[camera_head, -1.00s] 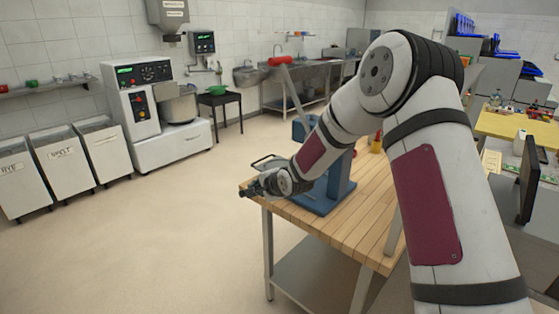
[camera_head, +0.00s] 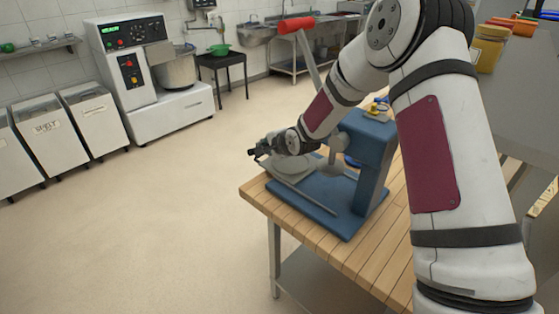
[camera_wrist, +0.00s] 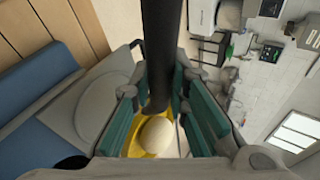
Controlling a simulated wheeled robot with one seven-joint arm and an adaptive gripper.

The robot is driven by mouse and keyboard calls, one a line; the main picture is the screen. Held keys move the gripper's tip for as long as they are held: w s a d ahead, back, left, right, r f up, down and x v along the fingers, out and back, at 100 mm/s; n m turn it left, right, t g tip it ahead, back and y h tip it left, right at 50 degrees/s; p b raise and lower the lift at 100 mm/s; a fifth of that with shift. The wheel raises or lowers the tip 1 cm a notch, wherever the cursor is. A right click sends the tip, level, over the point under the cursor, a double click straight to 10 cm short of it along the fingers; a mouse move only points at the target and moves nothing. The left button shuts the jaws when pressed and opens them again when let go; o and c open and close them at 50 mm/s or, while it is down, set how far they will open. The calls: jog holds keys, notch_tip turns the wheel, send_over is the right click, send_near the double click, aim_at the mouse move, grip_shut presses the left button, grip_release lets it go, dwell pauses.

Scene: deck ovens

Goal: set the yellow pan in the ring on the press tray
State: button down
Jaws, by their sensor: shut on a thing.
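In the wrist view my gripper (camera_wrist: 160,108) has its teal-padded fingers closed around a dark upright rod (camera_wrist: 158,50), apparently the yellow pan's handle. The yellow pan (camera_wrist: 133,146) shows beyond the fingertips, with a pale round ball in it, partly hidden by the fingers. The grey press tray (camera_wrist: 62,106) lies left of the pan in the wrist view, with a round ring (camera_wrist: 98,108) on it. In the head view my gripper (camera_head: 256,152) is at the tray's left side, by the blue press (camera_head: 365,150). The pan cannot be made out there.
The press's lever with a red handle (camera_head: 297,24) rises behind my arm. The press stands on a wooden table (camera_head: 262,198), near its left corner. The floor left of the table is clear. Bins (camera_head: 95,117) and a mixer (camera_head: 130,70) stand along the wall.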

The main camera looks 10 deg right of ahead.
notch_tip(320, 180, down, 8)
jog(key=shift+f+p, duration=0.1)
jog(key=shift+p, duration=0.4)
jog(key=shift+f, duration=0.1)
jog(key=c, duration=1.6)
grip_release()
jog(key=shift+o, duration=0.2)
jog(key=v, duration=1.2)
